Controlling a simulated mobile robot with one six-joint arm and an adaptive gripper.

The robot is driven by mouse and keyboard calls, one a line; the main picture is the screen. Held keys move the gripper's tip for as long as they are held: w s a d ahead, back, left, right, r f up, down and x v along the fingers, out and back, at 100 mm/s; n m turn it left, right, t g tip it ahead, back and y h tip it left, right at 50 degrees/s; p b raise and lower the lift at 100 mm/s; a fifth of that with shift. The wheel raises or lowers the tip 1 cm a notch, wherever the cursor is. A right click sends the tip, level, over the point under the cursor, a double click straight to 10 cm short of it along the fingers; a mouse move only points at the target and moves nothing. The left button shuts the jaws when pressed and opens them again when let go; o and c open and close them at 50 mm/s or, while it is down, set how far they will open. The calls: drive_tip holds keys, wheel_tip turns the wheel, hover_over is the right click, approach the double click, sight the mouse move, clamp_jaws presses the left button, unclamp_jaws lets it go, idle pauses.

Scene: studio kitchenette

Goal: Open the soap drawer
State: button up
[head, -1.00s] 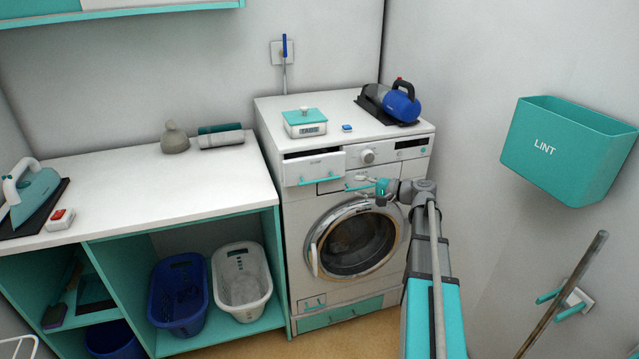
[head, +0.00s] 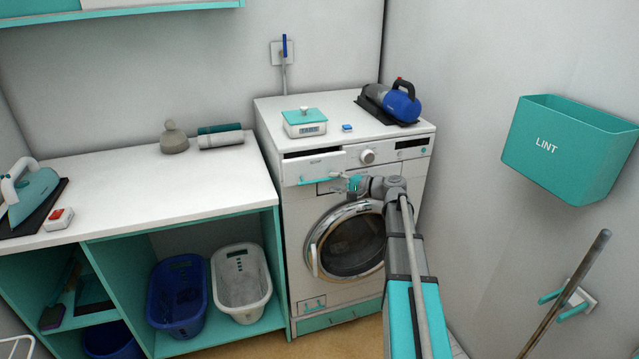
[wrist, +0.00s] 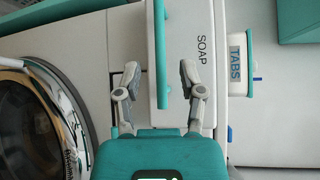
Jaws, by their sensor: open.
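The soap drawer (head: 312,166) is the white front at the top left of the washing machine, with a teal bar handle (head: 313,181). A dark gap shows above its front, so it stands partly out. In the wrist view its front (wrist: 178,30) reads SOAP, and the teal handle (wrist: 161,45) runs up the picture. My gripper (wrist: 159,70) is open, with one finger on each side of the handle's near end as seen there. I cannot tell whether either finger touches it. In the head view my gripper (head: 338,182) is at the handle's right end.
The washing machine (head: 322,300) has a round door below the drawer and a knob (head: 367,156) to the right. A white box with a teal lid (head: 305,123) and a blue appliance (head: 402,103) stand on top. A counter (head: 150,195) adjoins on the left.

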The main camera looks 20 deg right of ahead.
sight(322, 181)
drive_tip(key=shift+b+x, duration=0.3)
drive_tip(key=shift+x, duration=2.45)
clamp_jaws()
